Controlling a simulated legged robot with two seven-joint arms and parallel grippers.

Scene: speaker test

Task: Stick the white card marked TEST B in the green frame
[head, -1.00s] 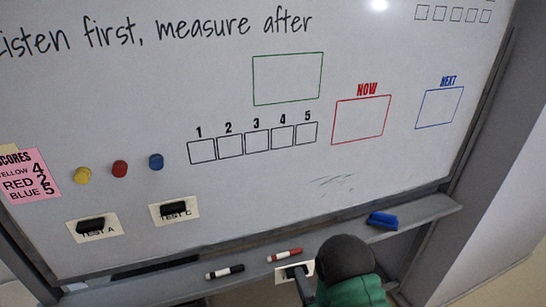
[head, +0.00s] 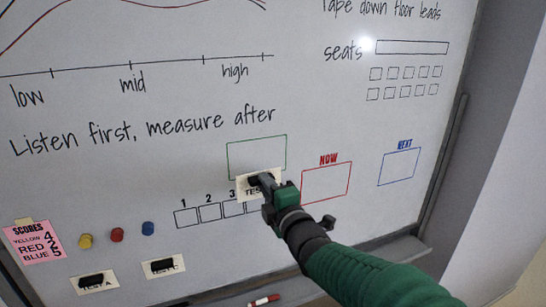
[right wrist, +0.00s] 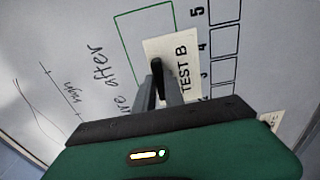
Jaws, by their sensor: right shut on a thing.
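My right gripper (head: 264,182) is shut on the black grip of the white card marked TEST B (head: 244,191). The card is in front of the lower part of the green frame (head: 256,154) and overlaps its bottom line and the numbered boxes below. In the right wrist view the TEST B card (right wrist: 174,56) lies partly over the green frame (right wrist: 133,38), between the fingers and the board. I cannot tell whether the card touches the board. My left gripper is not in view.
Cards TEST A (head: 96,284) and TEST C (head: 163,267) are on the board at lower left, near yellow, red and blue magnets. The red NOW frame (head: 327,184) and blue NEXT frame (head: 399,167) are empty. A red marker (head: 264,300) lies on the tray below.

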